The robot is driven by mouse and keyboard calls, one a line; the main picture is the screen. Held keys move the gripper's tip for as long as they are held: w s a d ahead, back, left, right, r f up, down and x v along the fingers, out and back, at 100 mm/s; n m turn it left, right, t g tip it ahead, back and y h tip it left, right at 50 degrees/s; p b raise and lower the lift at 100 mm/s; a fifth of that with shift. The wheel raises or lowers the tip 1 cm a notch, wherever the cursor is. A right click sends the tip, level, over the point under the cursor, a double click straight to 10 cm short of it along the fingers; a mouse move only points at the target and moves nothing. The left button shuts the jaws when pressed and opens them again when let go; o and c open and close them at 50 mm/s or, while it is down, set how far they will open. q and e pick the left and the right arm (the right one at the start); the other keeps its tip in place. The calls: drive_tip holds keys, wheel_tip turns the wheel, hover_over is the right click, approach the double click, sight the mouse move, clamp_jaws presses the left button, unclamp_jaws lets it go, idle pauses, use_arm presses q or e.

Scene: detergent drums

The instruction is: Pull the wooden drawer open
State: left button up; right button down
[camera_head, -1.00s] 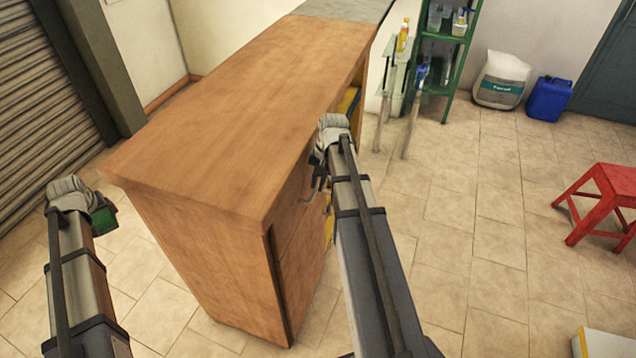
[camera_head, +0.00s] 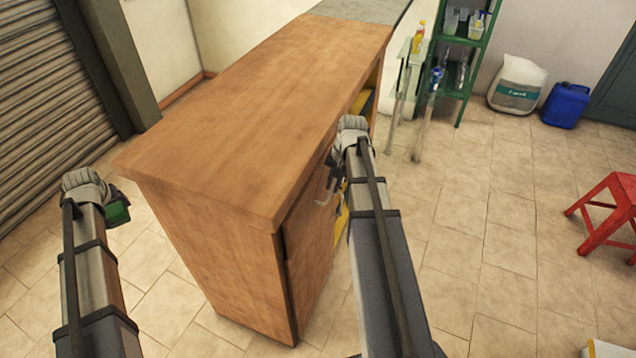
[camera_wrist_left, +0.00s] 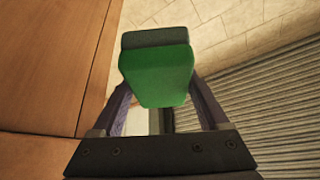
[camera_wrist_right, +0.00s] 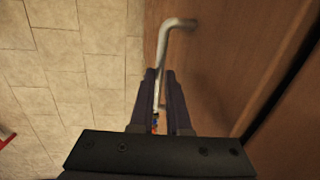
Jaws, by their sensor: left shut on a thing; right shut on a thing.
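The wooden cabinet (camera_head: 235,120) stands in the middle of the head view. Its front faces right, and a wooden drawer front (camera_head: 308,240) shows there beside my right arm. A bent metal handle (camera_wrist_right: 178,24) on that front shows in the right wrist view. My right gripper (camera_wrist_right: 162,78) is shut on the handle; in the head view the gripper (camera_head: 334,180) partly hides it. A dark gap runs along the panel's edge; I cannot tell how far the drawer is out. My left gripper (camera_head: 112,205) is shut on a green block with a grey layer (camera_wrist_left: 157,75), left of the cabinet.
A red stool (camera_head: 612,205), a blue canister (camera_head: 566,105) and a white sack (camera_head: 516,85) stand to the right. A green shelf (camera_head: 465,75) stands behind. Tiled floor (camera_head: 470,230) is free right of the cabinet. A roller shutter (camera_head: 35,110) is at far left.

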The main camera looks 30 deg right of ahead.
drive_tip(key=s+d, duration=1.4)
drive_tip(key=s, duration=0.3)
drive_tip(key=shift+d, duration=0.25)
drive_tip(key=c, duration=0.9)
unclamp_jaws()
use_arm(q)
wheel_tip(320, 180, up, 12)
drive_tip(key=p, duration=1.1)
drive_tip(key=shift+p, duration=0.4)
use_arm(e)
drive_tip(key=r, duration=0.4)
drive_tip(key=s+d+r, duration=0.1)
drive_tip(key=r, duration=0.6)
drive_tip(key=shift+s+d+r, duration=0.25)
drive_tip(key=shift+s+r, duration=0.1)
drive_tip(key=shift+r, duration=0.05)
use_arm(q)
drive_tip(key=shift+f, duration=0.1)
